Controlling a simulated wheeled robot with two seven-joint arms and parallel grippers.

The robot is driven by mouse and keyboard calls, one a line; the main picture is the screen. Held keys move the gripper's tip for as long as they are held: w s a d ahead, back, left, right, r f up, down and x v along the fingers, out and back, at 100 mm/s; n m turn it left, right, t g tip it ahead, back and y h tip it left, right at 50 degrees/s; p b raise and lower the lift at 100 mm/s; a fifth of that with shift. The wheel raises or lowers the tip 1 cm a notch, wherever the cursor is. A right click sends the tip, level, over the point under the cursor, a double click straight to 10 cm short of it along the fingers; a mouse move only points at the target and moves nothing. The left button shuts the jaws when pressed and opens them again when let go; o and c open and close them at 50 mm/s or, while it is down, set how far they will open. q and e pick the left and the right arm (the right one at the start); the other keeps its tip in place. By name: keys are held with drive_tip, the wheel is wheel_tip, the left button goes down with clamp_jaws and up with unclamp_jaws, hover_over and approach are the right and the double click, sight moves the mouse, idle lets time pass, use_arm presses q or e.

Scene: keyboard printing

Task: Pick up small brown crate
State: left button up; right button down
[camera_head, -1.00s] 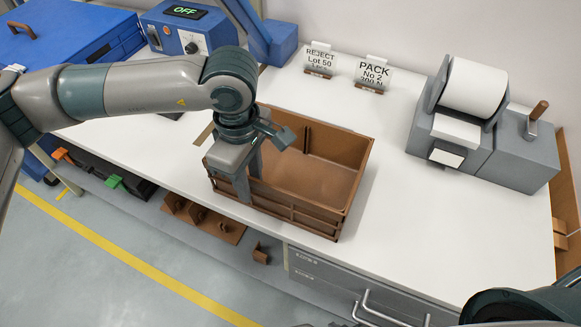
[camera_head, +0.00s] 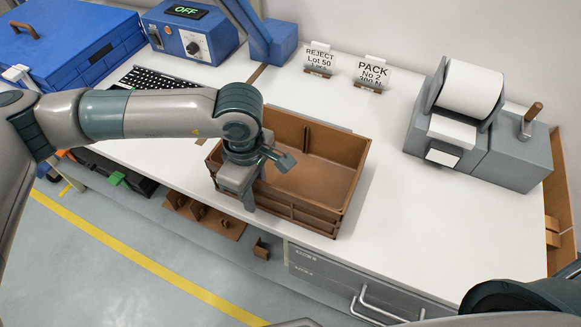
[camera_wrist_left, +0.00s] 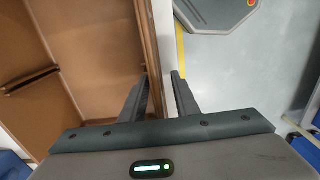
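The small brown crate (camera_head: 318,168) stands upright on the white table in the head view; it looks empty inside, with a small divider rib at its back wall. My left gripper (camera_head: 252,192) points down over the crate's left front side. In the left wrist view, its two fingers (camera_wrist_left: 161,88) straddle the crate's wall (camera_wrist_left: 157,50), one inside and one outside. The fingers look spread, with a small gap beside the wall. My right gripper is out of view; only a dark part of my right arm shows at the lower right.
A grey label printer (camera_head: 480,125) stands at the right. REJECT (camera_head: 319,58) and PACK (camera_head: 373,74) signs stand at the back. A black keyboard (camera_head: 160,79) and a blue case (camera_head: 70,50) lie at the left. The table (camera_head: 400,215) right of the crate is clear.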

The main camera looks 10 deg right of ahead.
use_arm(q)
drive_tip(key=shift+c, duration=0.7)
clamp_jaws()
idle(0.6)
